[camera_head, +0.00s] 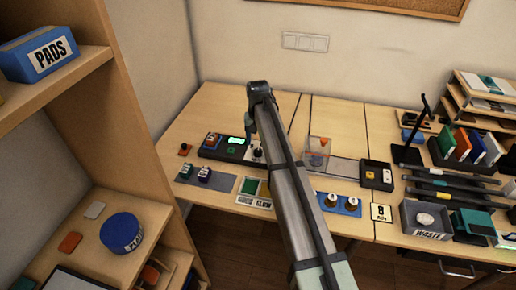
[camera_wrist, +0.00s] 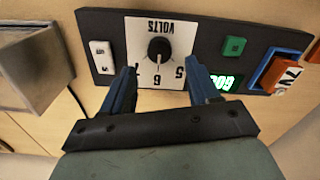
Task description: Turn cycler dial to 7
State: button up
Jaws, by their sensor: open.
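The dial is a round black knob (camera_wrist: 159,47) on a white plate marked VOLTS, seen upside down in the wrist view. The digits 5 and 6 show along the plate's near edge, with another mark partly hidden by the left finger. A small light mark at the knob's lower edge seems to face the 6. The plate sits on a dark panel (camera_wrist: 212,28); the panel (camera_head: 212,152) also shows in the head view. My gripper (camera_wrist: 160,66) is open and empty, its blue fingers on either side of the plate's near part, apart from the knob.
The panel also bears a white switch plate (camera_wrist: 102,56), a green button (camera_wrist: 234,46), a lit green display (camera_wrist: 228,82) and an orange-and-blue part (camera_wrist: 280,72). A grey box (camera_wrist: 32,68) stands close by. A clear bin (camera_head: 318,150) is right of my arm.

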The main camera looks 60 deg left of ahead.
aim_at(259, 150)
jog(key=shift+f, duration=2.55)
jog(key=shift+c, duration=0.3)
jog(key=c, duration=1)
jog(key=m, duration=0.4)
jog(key=shift+m, duration=0.4)
jog(key=shift+w+d+m, duration=0.1)
jog(key=shift+m, duration=2.4)
